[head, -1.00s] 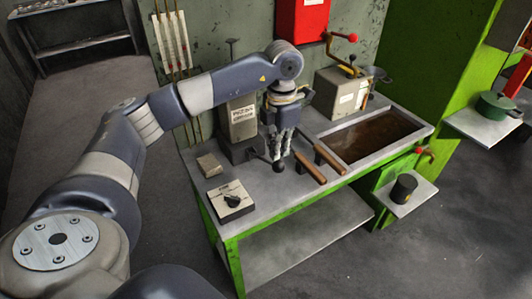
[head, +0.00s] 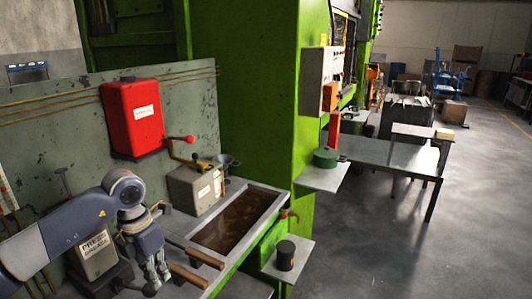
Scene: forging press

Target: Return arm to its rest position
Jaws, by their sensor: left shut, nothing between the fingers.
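My left gripper (head: 157,273) is at the lower left of the head view, pointing down over the green-framed workbench. Its fingers are shut and empty. They are close to the wooden handles (head: 190,275) on the bench; I cannot tell whether they touch anything. My left arm (head: 65,232) reaches in from the left edge, with its wrist in front of the bench's back panel. My right gripper is not in view.
A red box (head: 132,117) hangs behind. A green pot (head: 326,157) and black cup (head: 286,254) sit on side shelves. Floor at right is open.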

